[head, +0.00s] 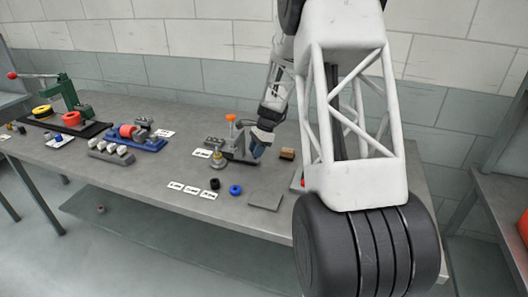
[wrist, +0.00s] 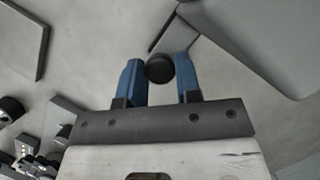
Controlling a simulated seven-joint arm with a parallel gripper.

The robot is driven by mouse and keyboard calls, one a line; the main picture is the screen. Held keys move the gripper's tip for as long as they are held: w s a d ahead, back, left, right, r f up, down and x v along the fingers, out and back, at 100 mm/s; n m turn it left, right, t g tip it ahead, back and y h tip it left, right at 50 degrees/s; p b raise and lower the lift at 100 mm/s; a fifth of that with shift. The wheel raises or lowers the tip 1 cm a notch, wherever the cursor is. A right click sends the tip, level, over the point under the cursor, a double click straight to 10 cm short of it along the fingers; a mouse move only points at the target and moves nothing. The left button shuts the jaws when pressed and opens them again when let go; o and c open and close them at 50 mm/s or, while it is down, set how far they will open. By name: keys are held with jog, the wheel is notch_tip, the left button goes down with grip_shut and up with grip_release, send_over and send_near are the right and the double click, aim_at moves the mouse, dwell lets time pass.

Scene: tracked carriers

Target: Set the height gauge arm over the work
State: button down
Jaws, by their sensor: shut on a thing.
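The device that looks like the height gauge stands on a dark grey base (head: 243,158) near the middle of the bench in the head view. An orange knob (head: 230,118) shows above it. My gripper (head: 259,146) is low at its right side, with blue fingers. In the wrist view, the blue fingers (wrist: 159,80) close on a dark round knob (wrist: 160,68) from both sides. A thin grey bar (wrist: 165,30) shows just beyond the knob; I cannot tell whether they are joined. My gripper hides part of the device.
A tan block (head: 287,153) lies right of my gripper. A black ring (head: 214,184), a blue ring (head: 235,190) and a flat grey plate (head: 267,201) lie toward the bench's front edge. A blue fixture (head: 140,141) and green press (head: 68,95) stand left.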

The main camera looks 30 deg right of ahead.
aim_at(239, 145)
jog(key=w+a, duration=0.5)
jog(key=shift+w+a, duration=0.15)
jog(key=shift+a, duration=0.05)
jog(key=c, duration=0.9)
grip_release()
jog(key=shift+o, duration=0.4)
jog(key=shift+d+r, duration=0.1)
jog(key=shift+r, duration=0.1)
jog(key=v, duration=0.7)
jog(key=shift+r, duration=0.2)
